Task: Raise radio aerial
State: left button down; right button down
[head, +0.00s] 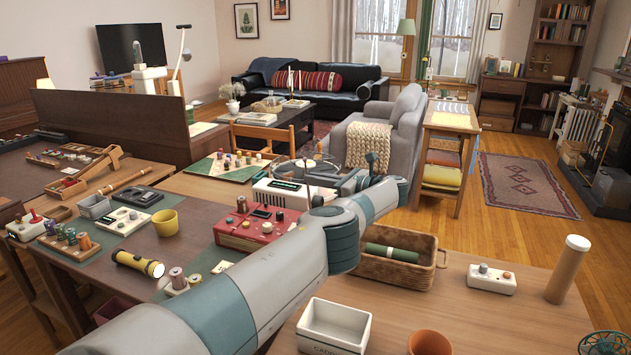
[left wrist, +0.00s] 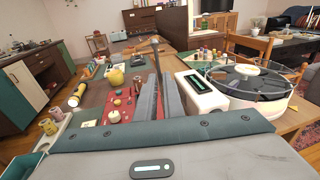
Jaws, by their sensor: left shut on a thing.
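A red box with knobs (head: 240,233) and a white box with a dark display (head: 276,194) stand close by. The aerial's base is hidden, so I cannot tell which box carries it. My right gripper is not in view.
A turntable (left wrist: 248,84) stands right of the white box in the left wrist view.

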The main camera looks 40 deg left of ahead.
pick_arm(q)
jog(key=shift+d+f, duration=0.1)
jog(key=shift+f, duration=0.05)
jog(key=c, duration=1.9)
grip_release()
jog(key=shift+o, duration=0.2)
